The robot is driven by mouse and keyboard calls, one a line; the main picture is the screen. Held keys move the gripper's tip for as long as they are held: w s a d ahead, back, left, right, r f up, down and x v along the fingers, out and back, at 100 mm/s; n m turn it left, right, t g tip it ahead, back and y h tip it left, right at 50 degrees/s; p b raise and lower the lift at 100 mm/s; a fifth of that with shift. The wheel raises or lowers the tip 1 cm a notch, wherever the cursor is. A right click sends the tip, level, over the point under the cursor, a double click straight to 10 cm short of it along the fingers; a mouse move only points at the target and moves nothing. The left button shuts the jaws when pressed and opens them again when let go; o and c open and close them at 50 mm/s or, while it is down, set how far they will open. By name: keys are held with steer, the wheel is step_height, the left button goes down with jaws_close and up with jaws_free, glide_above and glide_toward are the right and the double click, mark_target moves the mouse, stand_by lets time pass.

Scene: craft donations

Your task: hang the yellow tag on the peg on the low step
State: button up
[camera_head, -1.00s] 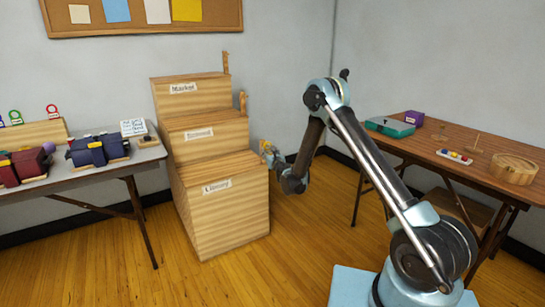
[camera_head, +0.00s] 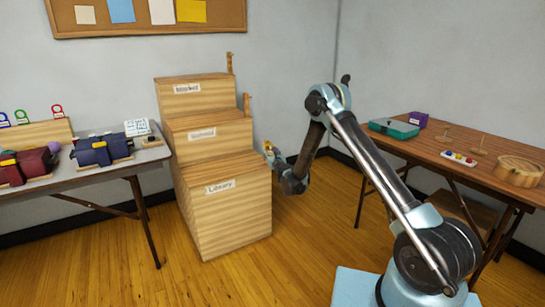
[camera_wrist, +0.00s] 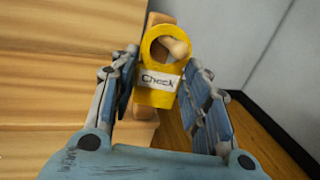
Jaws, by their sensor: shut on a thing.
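The yellow tag (camera_wrist: 156,98), a ring above a body with a white "Check" label, is held between the fingers of my gripper (camera_wrist: 163,100) in the wrist view. It shows small in the head view (camera_head: 267,147), by my gripper (camera_head: 272,154). The low step (camera_head: 232,215), labelled "Library", is the front wooden block, just left of my gripper. The wooden peg (camera_wrist: 177,48) shows through the ring's opening. I cannot tell whether the ring is around the peg or only in front of it. In the head view the tag and gripper cover the peg.
Two higher steps, the middle one (camera_head: 215,138) and the top one (camera_head: 190,98), rise behind, each with a peg at its right edge. Floor between the steps and the right table is clear.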

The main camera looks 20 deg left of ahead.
steer(key=o, duration=0.8)
steer(key=shift+o, duration=0.2)
steer(key=shift+s, duration=0.1)
